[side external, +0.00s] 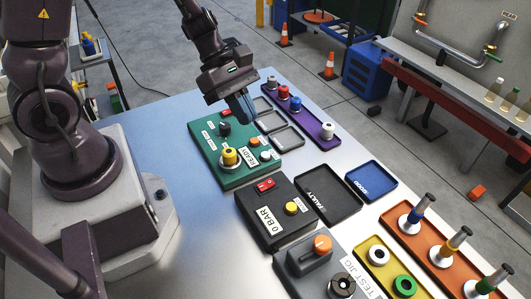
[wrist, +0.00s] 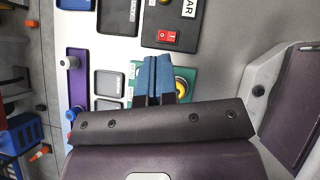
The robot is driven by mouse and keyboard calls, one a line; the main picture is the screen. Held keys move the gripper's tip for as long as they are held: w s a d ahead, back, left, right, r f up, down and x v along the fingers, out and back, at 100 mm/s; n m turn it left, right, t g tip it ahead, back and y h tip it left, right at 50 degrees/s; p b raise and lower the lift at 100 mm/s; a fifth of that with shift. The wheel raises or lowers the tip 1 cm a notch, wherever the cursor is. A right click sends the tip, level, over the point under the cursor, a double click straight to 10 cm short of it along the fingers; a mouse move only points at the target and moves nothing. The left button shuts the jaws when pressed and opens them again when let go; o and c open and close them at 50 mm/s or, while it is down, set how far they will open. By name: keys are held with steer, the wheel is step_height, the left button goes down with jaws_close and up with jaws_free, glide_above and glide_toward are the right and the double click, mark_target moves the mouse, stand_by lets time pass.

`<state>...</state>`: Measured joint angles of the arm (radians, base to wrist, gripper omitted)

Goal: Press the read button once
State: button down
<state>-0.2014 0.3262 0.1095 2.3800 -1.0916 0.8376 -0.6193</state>
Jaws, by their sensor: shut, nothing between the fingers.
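The green control box (side external: 236,178) sits on the table. It carries a yellow knob (side external: 229,156), a black knob (side external: 224,129), a red switch (side external: 227,113) and small white and orange buttons (side external: 265,156) near a white label that seems to say READ or READY. I cannot tell for sure which one is the read button. My gripper (side external: 248,116) has blue fingers, shut and empty, above the far right edge of the green box, apart from the buttons as far as I can tell. In the wrist view the fingers (wrist: 155,70) cover much of the green box (wrist: 188,75).
Grey trays (side external: 288,138) and a purple rack (side external: 320,126) lie beyond the green box. A black box with a red switch (side external: 265,185), black and blue trays (side external: 371,181) and an orange rack (side external: 440,265) stand nearer right. Bare table lies left of the green box.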

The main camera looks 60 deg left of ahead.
mark_target(265, 152)
steer(key=w+a+f+n+t, duration=0.3)
steer(key=w+n, duration=0.3)
steer(key=n, duration=0.8)
steer(key=shift+t+y, duration=0.4)
steer(key=shift+t, duration=0.2)
steer(key=shift+f, duration=0.15)
steer(key=shift+f, duration=4.35)
steer(key=shift+d+f, duration=0.1)
steer(key=shift+f, duration=0.05)
steer(key=shift+f, duration=0.25)
